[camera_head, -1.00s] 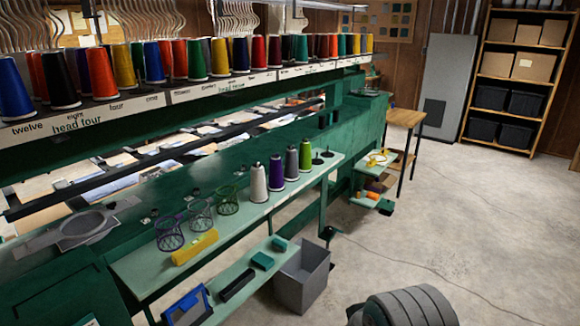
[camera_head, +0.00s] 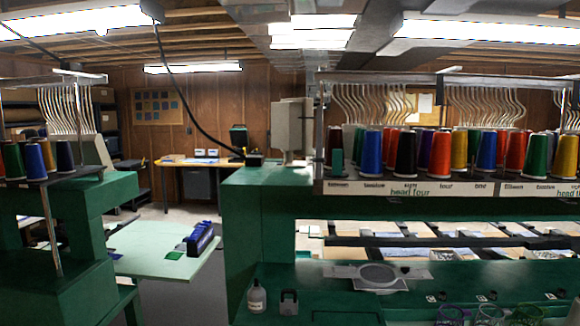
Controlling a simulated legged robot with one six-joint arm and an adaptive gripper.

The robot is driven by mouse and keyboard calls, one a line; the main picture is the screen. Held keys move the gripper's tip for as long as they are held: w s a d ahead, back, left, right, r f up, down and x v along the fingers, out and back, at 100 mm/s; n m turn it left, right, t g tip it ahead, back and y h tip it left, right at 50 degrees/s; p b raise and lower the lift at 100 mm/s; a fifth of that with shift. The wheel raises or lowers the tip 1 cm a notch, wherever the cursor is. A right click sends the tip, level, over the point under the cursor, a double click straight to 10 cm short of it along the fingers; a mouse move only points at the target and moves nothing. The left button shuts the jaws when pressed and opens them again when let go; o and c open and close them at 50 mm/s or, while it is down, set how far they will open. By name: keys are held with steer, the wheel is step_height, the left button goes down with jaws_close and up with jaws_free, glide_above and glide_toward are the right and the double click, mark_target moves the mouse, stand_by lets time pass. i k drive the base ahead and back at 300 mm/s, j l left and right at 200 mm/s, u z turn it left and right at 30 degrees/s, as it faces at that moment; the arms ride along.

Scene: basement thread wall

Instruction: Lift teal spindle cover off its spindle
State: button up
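A small teal upright piece (camera_head: 337,161) stands at the left end of the thread rack, in front of a dark red cone. It looks like a cover on a spindle, but it is too small to be sure, and any spindle inside is hidden. The rack (camera_head: 410,188) is labelled "head four" and carries a row of coloured thread cones, with a blue cone (camera_head: 371,152) just right of the teal piece. My gripper is not in view.
The green machine's end cabinet (camera_head: 258,215) and its lower ledge are in front. A pale green table (camera_head: 150,250) is at left, beside another machine (camera_head: 70,265). Wire baskets (camera_head: 490,313) show at the bottom edge.

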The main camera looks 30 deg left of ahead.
mark_target(337, 153)
steer(key=u, duration=1.15)
